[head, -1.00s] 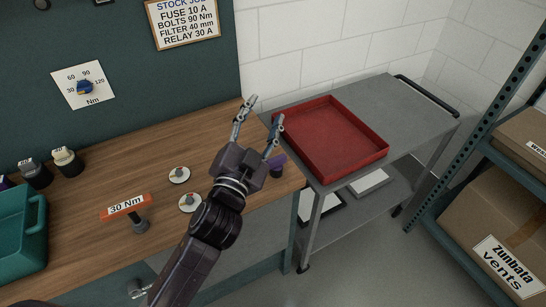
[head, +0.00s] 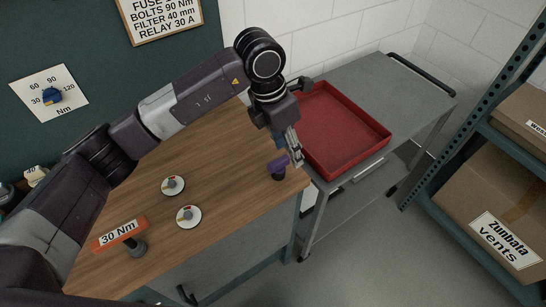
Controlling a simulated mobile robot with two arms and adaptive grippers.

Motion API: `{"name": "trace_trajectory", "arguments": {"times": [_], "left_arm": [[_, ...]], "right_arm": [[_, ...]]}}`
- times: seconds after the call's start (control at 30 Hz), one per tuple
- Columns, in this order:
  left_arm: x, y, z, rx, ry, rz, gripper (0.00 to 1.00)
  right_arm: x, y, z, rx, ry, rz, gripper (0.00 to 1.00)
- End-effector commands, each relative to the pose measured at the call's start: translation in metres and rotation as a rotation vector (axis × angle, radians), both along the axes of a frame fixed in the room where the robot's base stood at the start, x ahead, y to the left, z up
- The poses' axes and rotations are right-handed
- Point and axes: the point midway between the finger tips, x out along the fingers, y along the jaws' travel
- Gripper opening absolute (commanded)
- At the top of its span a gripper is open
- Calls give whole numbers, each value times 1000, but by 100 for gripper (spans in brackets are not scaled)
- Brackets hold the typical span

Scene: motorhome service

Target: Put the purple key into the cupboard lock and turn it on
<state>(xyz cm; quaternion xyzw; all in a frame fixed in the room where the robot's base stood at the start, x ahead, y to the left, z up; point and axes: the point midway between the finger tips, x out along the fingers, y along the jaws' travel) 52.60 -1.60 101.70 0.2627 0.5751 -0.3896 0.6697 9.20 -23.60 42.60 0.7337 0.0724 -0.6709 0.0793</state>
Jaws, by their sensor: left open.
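The purple key (head: 279,163) stands upright in a small dark holder (head: 278,176) near the right end of the wooden bench. My left gripper (head: 291,154) is open and points down right beside the key's purple head, its fingers slightly overlapping the key in the head view. I cannot tell whether they touch it. A grey cupboard front (head: 243,247) shows below the bench's front edge. I cannot make out a lock on it. My right gripper is not in view.
Two white discs with pegs (head: 173,185) (head: 188,216) and an orange "30 Nm" handle (head: 120,234) are on the bench (head: 225,185). A red tray (head: 345,140) sits on a grey cart to the right. A shelf with boxes (head: 502,215) stands at far right.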

Motion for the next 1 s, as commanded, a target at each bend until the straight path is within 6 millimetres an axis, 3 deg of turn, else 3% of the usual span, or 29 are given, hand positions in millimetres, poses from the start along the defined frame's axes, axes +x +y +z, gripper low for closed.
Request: {"name": "trace_trajectory", "arguments": {"times": [0.1,0.2,0.7,1.0], "left_arm": [[12,26,2,102,-26,25,45],[14,31,-5,128,-27,30,45],[14,19,-66,122,-26,30,45],[15,18,-73,121,-29,28,45]], "right_arm": [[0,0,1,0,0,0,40],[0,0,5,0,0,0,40],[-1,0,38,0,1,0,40],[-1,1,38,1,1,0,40]]}}
